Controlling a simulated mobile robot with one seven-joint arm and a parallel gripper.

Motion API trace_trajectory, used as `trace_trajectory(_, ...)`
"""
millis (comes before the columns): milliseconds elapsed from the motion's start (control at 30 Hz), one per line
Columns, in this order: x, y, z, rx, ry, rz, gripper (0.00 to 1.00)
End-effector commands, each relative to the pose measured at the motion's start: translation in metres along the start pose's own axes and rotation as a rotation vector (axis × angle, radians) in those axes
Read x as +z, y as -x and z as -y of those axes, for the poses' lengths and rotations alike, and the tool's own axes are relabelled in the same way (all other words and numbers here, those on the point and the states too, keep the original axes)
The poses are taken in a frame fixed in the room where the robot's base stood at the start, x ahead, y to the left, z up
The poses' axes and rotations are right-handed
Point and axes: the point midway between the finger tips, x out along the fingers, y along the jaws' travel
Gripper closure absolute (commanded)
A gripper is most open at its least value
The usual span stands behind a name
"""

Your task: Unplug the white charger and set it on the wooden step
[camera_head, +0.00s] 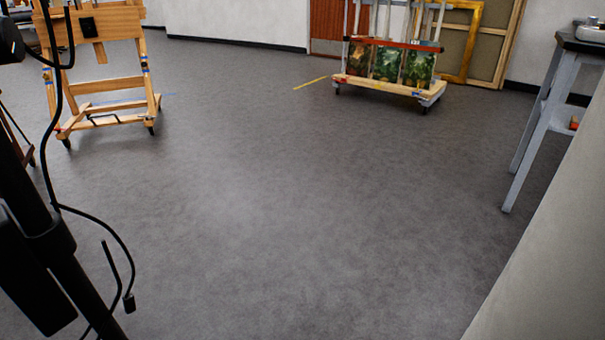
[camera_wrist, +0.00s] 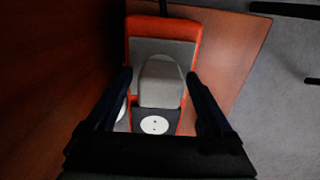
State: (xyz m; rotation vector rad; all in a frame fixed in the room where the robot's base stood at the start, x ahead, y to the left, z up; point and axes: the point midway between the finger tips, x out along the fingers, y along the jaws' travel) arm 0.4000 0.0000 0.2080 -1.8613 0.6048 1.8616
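A pale grey-white block (camera_wrist: 160,82), which looks like the charger, sits on an orange-rimmed power strip or socket block (camera_wrist: 135,27) in the wrist view. A round white socket face (camera_wrist: 154,125) with two holes shows just below it. My gripper (camera_wrist: 159,74) is open, with one dark finger on each side of the charger. Small gaps seem to show between fingers and charger. I cannot pick out the wooden step for sure; the charger and gripper do not show clearly in the head view.
Reddish-brown wooden surfaces (camera_wrist: 235,50) lie beside the socket block. In the head view, a wooden easel (camera_head: 105,87) stands at left, a wheeled painting cart (camera_head: 390,88) at the back, and a grey-legged table (camera_head: 545,110) at right. A pale wall (camera_head: 550,265) edges the lower right. The middle floor is clear.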

Motion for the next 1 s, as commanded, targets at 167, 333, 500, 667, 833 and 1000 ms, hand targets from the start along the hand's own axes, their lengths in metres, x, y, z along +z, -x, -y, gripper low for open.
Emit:
trace_trajectory(167,-0.0001,0.0001,0.0001,0.0,0.0,0.0,0.46)
trace_trajectory(333,-0.0002,0.0002,0.0001,0.0,0.0,0.0,0.77)
trace_trajectory(500,-0.0001,0.0002,0.0001,0.0,0.0,0.0,1.0)
trace_trajectory(667,-0.0003,0.0004,0.0002,0.0,0.0,-0.001,1.0)
trace_trajectory(833,-0.0003,0.0027,0.0002,0.0,0.0,0.0,1.0)
trace_trajectory(1000,-0.0003,0.0094,0.0003,0.0,0.0,-0.001,1.0)
